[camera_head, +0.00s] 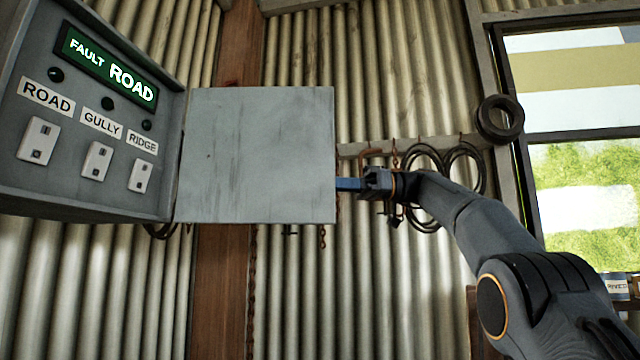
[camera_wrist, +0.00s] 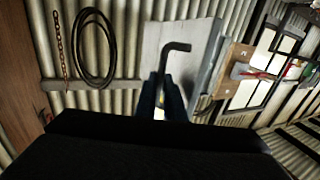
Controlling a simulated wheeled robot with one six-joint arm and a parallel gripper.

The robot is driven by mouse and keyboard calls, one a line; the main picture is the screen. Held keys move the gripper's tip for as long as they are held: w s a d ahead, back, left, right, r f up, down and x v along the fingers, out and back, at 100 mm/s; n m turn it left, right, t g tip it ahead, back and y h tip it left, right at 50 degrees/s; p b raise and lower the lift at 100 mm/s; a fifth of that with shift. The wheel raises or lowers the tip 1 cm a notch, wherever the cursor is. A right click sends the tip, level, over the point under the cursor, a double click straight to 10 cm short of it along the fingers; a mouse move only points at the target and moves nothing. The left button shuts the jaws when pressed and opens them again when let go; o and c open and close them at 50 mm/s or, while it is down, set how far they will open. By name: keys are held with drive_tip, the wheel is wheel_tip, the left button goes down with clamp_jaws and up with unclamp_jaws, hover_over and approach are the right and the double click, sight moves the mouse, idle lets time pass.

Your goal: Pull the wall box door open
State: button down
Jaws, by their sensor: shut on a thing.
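The grey wall box (camera_head: 100,190) is at the left of the head view. Its flat grey door (camera_head: 258,155) stands swung wide out from the box's right side, so the inside shows. My gripper (camera_head: 347,184) is at the door's free right edge, its blue fingers partly hidden behind the door. In the wrist view the door (camera_wrist: 203,36) lies ahead, with a dark bent handle (camera_wrist: 172,58) on it. The handle's lower end runs between my gripper's fingers (camera_wrist: 163,98), which are shut on it. The head view does not show the handle.
The box holds a lit green "FAULT ROAD" sign (camera_head: 107,68) and three switches (camera_head: 97,160). Behind are a wooden post (camera_head: 226,280), corrugated wall, hanging cable coils (camera_head: 470,165) and a black ring (camera_head: 499,118) beside the window. The space below the door looks free.

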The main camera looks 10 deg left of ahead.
drive_tip(key=shift+f, duration=0.25)
drive_tip(key=c, duration=1.8)
unclamp_jaws()
drive_tip(key=shift+w+a, duration=0.1)
drive_tip(key=shift+a, duration=0.1)
drive_tip(key=shift+c, duration=0.2)
drive_tip(key=shift+d+r, duration=0.1)
drive_tip(key=p+v, duration=0.3)
drive_tip(key=v, duration=0.4)
drive_tip(key=shift+d+p, duration=0.35)
drive_tip(key=shift+p, duration=0.05)
